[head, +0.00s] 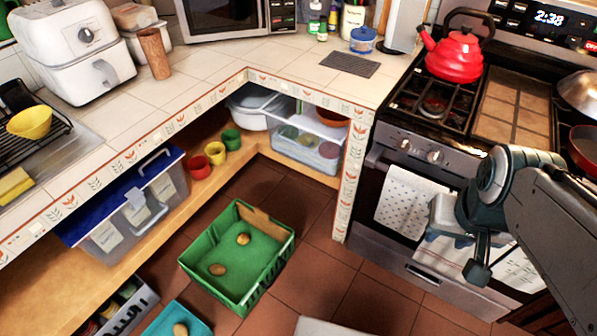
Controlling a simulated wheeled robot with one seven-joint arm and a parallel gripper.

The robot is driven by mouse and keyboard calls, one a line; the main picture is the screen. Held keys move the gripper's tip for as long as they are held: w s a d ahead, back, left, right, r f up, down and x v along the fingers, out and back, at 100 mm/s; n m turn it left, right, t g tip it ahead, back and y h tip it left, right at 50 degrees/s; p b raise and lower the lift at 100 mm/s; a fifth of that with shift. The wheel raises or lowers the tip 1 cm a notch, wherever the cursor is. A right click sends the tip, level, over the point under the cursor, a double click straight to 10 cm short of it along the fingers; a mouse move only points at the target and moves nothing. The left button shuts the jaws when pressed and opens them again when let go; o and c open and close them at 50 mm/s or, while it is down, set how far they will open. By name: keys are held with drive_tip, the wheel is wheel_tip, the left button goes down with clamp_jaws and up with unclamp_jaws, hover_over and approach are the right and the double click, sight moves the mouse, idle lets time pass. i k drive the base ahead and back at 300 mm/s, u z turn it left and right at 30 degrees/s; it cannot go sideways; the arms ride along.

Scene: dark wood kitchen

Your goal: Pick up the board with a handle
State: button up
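I cannot clearly make out a board with a handle in the head view. A pale upright panel (405,25) stands on the counter left of the stove; its top is cut off, and I cannot tell whether it is a board. My gripper (478,268) hangs in front of the stove at the right, with its dark end pointing down. It is apart from the counter, and no held object shows. The angle does not show whether its fingers are open or shut.
A red kettle (454,57) stands on the stove (455,146). A dark slotted plate (350,63) lies on the counter. A white air fryer (75,50) stands at left. A green crate (206,279) with two potatoes sits on the floor. Tiles around it are partly free.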

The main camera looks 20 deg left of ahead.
sight(259, 218)
drive_tip(key=u, duration=0.25)
drive_tip(key=i, duration=0.85)
drive_tip(key=u, duration=1.05)
drive_tip(key=i, duration=0.45)
drive_tip(key=u, duration=0.4)
